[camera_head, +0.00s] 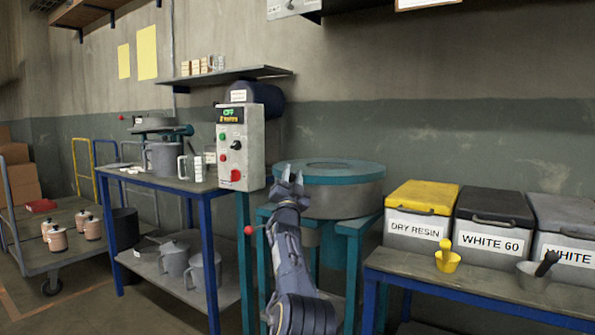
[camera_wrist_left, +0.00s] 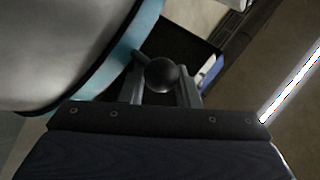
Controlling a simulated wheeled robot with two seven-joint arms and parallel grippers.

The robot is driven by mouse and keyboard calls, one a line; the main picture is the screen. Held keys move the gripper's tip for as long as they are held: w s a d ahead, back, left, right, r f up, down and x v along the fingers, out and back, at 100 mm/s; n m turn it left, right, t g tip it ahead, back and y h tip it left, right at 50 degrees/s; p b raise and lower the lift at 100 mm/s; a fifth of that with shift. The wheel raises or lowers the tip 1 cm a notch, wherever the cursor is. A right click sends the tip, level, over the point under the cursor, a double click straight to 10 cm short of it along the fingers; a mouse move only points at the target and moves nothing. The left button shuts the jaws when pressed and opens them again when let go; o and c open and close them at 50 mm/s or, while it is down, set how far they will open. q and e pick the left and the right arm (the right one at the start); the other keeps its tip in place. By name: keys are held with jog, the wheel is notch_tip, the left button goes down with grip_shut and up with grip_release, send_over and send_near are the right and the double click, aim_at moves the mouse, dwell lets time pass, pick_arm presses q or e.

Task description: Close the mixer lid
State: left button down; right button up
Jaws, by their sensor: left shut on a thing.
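The mixer is a round grey drum (camera_head: 345,201) on a teal stand. Its teal lid (camera_head: 365,170) lies flat across the top, with a grey round centre. My left gripper (camera_head: 288,176) is at the near left edge of the lid. In the left wrist view, a dark ball knob (camera_wrist_left: 162,74) sits between the fingers of my left gripper, which is shut on it. My right gripper is not in view.
A grey control box (camera_head: 240,150) with buttons stands close left of the mixer. A blue-framed bench (camera_head: 160,182) with pots is further left.

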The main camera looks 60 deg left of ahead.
pick_arm(q)
jog(key=shift+s+a+f+g, duration=0.15)
jog(key=shift+a+f, duration=0.1)
jog(key=shift+f, duration=0.2)
jog(key=shift+s+a+f+g, duration=0.1)
jog(key=shift+a+f+g, duration=0.1)
jog(key=shift+f, duration=0.35)
jog(key=c, duration=1.1)
grip_release()
jog(key=shift+s+d, duration=0.1)
jog(key=shift+s, duration=0.05)
jog(key=shift+d+f, duration=0.25)
jog(key=shift+d, duration=0.05)
jog(key=v, duration=0.3)
jog(key=r+b+v, duration=0.1)
jog(key=v, duration=0.1)
jog(key=shift+s+d, duration=0.2)
jog(key=shift+d, duration=0.1)
jog(key=shift+v, duration=0.75)
jog(key=shift+d+r, duration=0.1)
